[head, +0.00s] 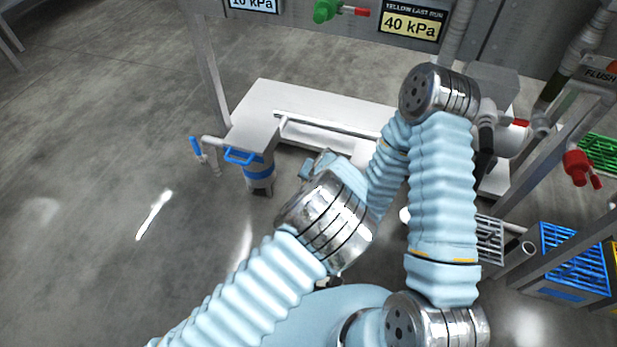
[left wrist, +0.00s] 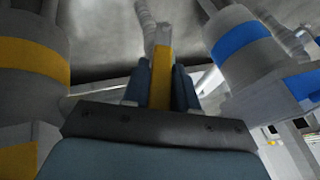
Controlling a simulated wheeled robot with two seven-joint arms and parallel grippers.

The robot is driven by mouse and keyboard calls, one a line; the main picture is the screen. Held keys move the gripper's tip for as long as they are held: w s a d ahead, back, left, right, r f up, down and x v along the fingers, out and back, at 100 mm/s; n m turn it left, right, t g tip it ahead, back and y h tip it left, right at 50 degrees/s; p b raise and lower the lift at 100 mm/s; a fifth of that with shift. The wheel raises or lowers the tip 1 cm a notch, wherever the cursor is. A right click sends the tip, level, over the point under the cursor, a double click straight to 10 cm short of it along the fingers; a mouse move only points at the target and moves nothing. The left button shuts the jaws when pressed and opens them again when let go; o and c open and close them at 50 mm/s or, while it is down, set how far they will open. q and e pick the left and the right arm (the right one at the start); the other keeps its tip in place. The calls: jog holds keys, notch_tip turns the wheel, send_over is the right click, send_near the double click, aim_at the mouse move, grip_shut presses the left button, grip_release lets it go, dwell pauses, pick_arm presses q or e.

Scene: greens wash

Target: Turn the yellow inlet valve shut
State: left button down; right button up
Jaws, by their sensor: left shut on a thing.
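In the left wrist view, my left gripper (left wrist: 158,82) has its two dark blue fingers closed on either side of a narrow yellow handle (left wrist: 162,70), the yellow inlet valve's lever by its colour. The handle points away from the palm, and a grey pipe shows beyond it. In the head view my arms cover the middle, and I cannot make out the yellow valve or the left fingers there. I cannot make out my right gripper in either view.
A grey cylinder with a yellow band (left wrist: 35,62) and one with a blue band (left wrist: 243,45) flank the left gripper. The head view shows a blue valve handle (head: 243,156), a white bench (head: 330,108), a red valve (head: 577,167) and a blue crate (head: 568,265). Floor at left is clear.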

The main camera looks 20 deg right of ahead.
pick_arm(q)
jog(key=c, duration=1)
grip_release()
jog(key=shift+o, duration=0.2)
jog(key=shift+r, duration=0.1)
jog(key=a+p+v, duration=0.1)
jog(key=p+v, duration=0.1)
jog(key=v, duration=1.1)
jog(key=shift+s+d+r+p, duration=0.2)
jog(key=shift+d+r+p, duration=0.05)
jog(key=shift+d+p, duration=0.2)
